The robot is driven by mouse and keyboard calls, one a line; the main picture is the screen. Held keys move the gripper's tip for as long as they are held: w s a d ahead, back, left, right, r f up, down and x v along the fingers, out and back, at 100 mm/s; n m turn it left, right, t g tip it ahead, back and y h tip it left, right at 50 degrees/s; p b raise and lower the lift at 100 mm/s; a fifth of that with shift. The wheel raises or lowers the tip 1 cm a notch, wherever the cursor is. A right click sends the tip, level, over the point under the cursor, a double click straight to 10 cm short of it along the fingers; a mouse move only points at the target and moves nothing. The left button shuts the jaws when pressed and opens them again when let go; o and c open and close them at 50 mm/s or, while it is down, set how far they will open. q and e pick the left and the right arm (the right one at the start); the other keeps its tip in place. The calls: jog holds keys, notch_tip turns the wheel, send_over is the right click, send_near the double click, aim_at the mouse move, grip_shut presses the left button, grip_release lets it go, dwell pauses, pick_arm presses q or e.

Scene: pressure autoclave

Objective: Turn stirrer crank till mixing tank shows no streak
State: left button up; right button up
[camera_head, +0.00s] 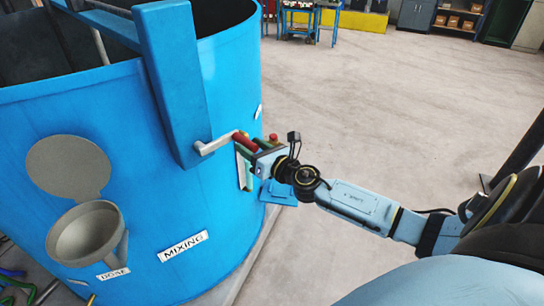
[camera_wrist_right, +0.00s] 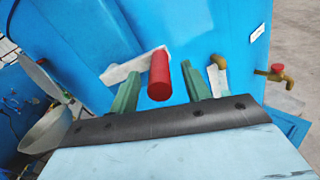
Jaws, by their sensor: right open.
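The blue mixing tank (camera_head: 140,165) fills the left of the head view, labelled MIXING on its wall. The stirrer crank has a grey arm (camera_head: 215,144) coming off the blue post and a red handle (camera_head: 244,141). My right gripper (camera_head: 251,148) is open at the handle. In the right wrist view, the red handle (camera_wrist_right: 159,77) stands between the two green fingers of my right gripper (camera_wrist_right: 161,90), with gaps on both sides. A pale upright strip (camera_head: 242,169) on the tank wall is partly hidden by the gripper; I cannot make out a streak. My left gripper is not in view.
A grey dosing cup (camera_head: 87,233) with a raised round lid juts from the tank front. A brass tap with a red knob (camera_wrist_right: 277,70) sticks out right of the gripper. Open floor (camera_head: 370,95) lies to the right; a blue workbench (camera_head: 310,14) stands far back.

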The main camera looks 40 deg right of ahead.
jog(key=s+d+b, duration=0.1)
jog(key=s+b, duration=0.1)
jog(key=s, duration=0.9)
dwell(0.5)
jog(key=s+d+f+m+g+h+b, duration=0.15)
jog(key=s+f+m+g, duration=0.35)
jog(key=f, duration=0.7)
jog(key=s+d+f+m+h+b, duration=0.15)
jog(key=f+m, duration=0.45)
jog(key=f, duration=0.6)
jog(key=s+d+f+m+g+h+b, duration=0.1)
jog(key=s+d+f+m+g, duration=0.4)
jog(key=f, duration=0.7)
jog(key=s+a+f+m+g+b, duration=0.1)
jog(key=s+a+f+m, duration=0.3)
jog(key=s+f, duration=0.25)
jog(key=s+a+f+m+g+b, duration=0.1)
jog(key=s+a+f+m, duration=0.35)
jog(key=f, duration=0.35)
jog(key=s+a+f+m+g+y, duration=0.1)
jog(key=s+a+f+m, duration=0.3)
jog(key=s, duration=0.4)
jog(key=s+a+f+m+g+y+b, duration=0.1)
jog(key=s+a+f+m+g, duration=0.3)
jog(key=s, duration=0.5)
jog(key=a+f, duration=0.2)
jog(key=a, duration=0.1)
jog(key=shift+b, duration=0.3)
jog(key=shift+s, duration=0.1)
